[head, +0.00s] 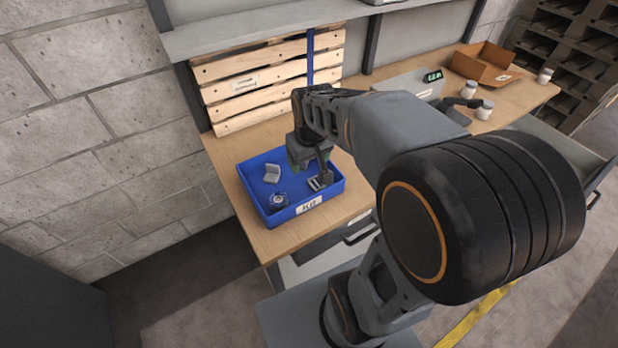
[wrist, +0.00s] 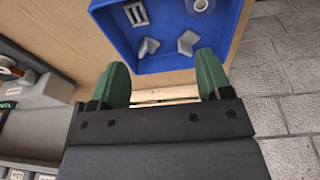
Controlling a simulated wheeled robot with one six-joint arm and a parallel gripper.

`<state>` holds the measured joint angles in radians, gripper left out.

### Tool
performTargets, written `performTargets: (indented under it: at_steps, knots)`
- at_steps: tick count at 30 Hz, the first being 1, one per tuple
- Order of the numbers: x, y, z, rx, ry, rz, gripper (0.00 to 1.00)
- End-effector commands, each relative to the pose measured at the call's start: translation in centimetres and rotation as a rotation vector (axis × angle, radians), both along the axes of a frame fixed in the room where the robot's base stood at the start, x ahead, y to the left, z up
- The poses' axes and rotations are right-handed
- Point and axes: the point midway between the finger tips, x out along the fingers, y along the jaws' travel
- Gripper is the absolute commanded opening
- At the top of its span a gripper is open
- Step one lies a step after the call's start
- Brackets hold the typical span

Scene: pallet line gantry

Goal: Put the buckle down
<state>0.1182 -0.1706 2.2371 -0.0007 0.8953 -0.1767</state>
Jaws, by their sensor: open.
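The buckle (head: 318,183) is a small grey frame with bars. It lies inside the blue bin (head: 300,215), near its right side in the head view. In the wrist view the buckle (wrist: 136,13) lies at the top, in the blue bin (wrist: 107,30). My gripper (head: 299,160) is above the bin's back right edge in the head view, partly hidden by my arm. In the wrist view my gripper (wrist: 162,77) has its green fingers wide apart with nothing between them. It is clear of the buckle.
Grey angle brackets (wrist: 187,42) and a round metal part (head: 278,199) share the bin. The bin stands on a wooden bench (head: 233,148) before a slatted wooden panel (head: 265,78). A cardboard box (head: 482,65) and white jars (head: 484,110) stand farther right.

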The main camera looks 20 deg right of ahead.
Motion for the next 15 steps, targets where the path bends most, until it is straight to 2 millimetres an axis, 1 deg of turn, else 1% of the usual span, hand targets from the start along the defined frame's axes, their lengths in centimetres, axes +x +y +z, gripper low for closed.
performTargets:
  at_steps: [1, 3, 6, 10, 15]
  knots:
    - [-1.5, 0.9, 1.0, 0.002, -0.035, -0.002, 0.72]
    - [-3.3, 1.9, 1.8, 0.008, -0.071, -0.013, 0.72]
    - [-5.4, 2.9, 2.4, 0.017, -0.115, -0.026, 0.72]
    - [-7.3, 3.6, 2.7, 0.029, -0.152, -0.039, 0.72]
    - [-8.2, 4.0, 2.7, 0.036, -0.170, -0.046, 0.72]
